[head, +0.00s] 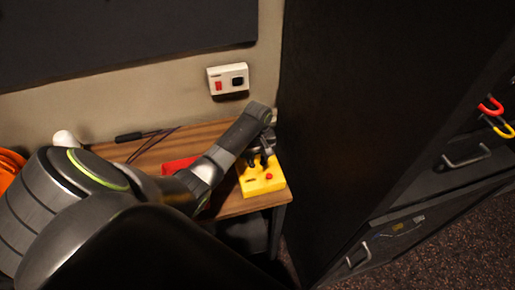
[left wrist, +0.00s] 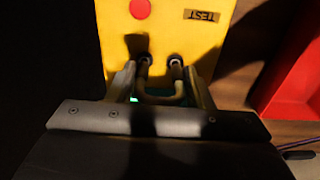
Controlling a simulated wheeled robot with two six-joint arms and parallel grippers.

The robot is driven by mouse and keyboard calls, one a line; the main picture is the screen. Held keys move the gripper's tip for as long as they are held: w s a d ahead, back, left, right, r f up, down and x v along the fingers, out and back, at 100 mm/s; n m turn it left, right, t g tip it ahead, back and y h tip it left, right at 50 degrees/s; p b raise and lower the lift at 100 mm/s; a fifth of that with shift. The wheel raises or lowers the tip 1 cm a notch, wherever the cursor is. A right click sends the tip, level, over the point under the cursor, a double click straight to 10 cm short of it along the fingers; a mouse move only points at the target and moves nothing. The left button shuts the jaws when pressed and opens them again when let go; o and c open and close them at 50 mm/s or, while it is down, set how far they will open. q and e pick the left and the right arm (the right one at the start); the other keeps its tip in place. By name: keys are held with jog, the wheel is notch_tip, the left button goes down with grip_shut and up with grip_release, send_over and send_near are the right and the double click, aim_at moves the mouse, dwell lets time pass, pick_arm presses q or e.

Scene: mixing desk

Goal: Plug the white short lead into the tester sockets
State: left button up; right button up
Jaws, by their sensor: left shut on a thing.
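The yellow tester (head: 262,180) sits at the right end of the wooden desk. In the left wrist view the tester (left wrist: 175,25) shows a red button, a TEST label and two dark round sockets. My left gripper (head: 262,152) is over the tester's rear part, pointing down. In the wrist view its fingers (left wrist: 163,82) are shut on the short lead (left wrist: 160,98), a pale U-shaped loop in shadow. The lead's two ends line up with the two sockets and appear to meet them. I cannot tell how deep they sit. My right gripper is not in view.
A red tray (left wrist: 292,70) lies beside the tester on the desk (head: 228,207). A black pen-like thing with a dark cable (head: 130,137) lies further left. A white box with a red switch (head: 228,79) is on the wall. A tall dark cabinet (head: 345,130) stands close on the right.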

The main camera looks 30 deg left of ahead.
pick_arm(q)
jog(key=shift+f, duration=0.6)
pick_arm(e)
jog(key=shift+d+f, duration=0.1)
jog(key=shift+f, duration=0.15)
pick_arm(q)
jog(key=o, duration=1.4)
jog(key=shift+c, duration=0.2)
